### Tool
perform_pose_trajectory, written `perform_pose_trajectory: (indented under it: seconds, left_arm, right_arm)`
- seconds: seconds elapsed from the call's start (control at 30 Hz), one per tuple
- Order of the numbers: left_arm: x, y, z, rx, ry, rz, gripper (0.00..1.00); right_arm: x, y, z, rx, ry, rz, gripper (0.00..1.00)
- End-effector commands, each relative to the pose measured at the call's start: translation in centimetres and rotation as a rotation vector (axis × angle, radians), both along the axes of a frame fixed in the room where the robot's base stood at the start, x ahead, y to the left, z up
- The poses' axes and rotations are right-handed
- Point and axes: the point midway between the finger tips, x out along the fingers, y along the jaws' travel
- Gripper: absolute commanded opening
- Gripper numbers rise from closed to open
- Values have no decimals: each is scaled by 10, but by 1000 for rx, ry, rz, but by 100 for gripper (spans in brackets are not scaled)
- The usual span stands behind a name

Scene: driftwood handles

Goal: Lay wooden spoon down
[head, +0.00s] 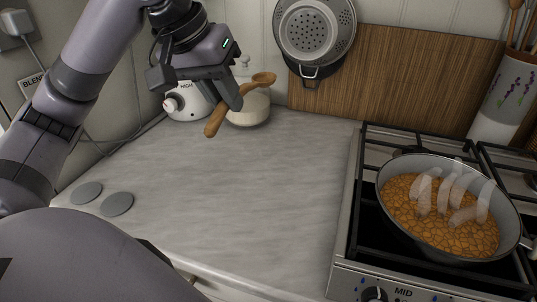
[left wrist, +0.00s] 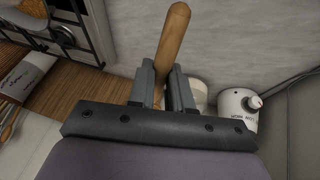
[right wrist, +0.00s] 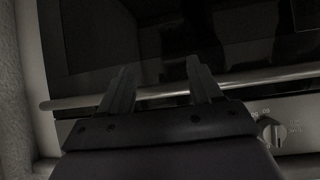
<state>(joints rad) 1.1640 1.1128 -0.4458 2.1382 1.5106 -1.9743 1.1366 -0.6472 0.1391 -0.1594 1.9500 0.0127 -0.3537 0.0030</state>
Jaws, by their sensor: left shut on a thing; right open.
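The wooden spoon (head: 216,117) is in the grip of my left gripper (head: 232,98), above the back of the counter in the head view. Its handle end points toward the front left and its bowl toward the back right. In the left wrist view the handle (left wrist: 174,40) sticks out from between the fingers of my left gripper (left wrist: 164,85). The grey marbled counter (head: 235,190) has a wide bare stretch below and in front of the spoon. My right gripper (right wrist: 160,85) is open and empty, in front of the dark oven door (right wrist: 150,50) and its handle bar.
A white dial appliance (head: 183,104) and a pale jar (head: 250,110) stand close behind the spoon. A steaming pan of orange food (head: 440,215) sits on the stove at the right. Two grey discs (head: 87,192) lie at the counter's left. A colander (head: 314,30) hangs on the wall.

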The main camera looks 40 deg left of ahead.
Motion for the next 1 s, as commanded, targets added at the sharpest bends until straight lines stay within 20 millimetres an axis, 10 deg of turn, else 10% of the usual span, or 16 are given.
perform_pose_trajectory:
  seconds: [0.37,1.0]
  left_arm:
    - [0,0,-6,0,1,1,0]
    - [-1,1,-151,2,2,1,0]
  right_arm:
    - [-2,0,-4,0,4,-1,64]
    - [0,3,-51,13,13,0,64]
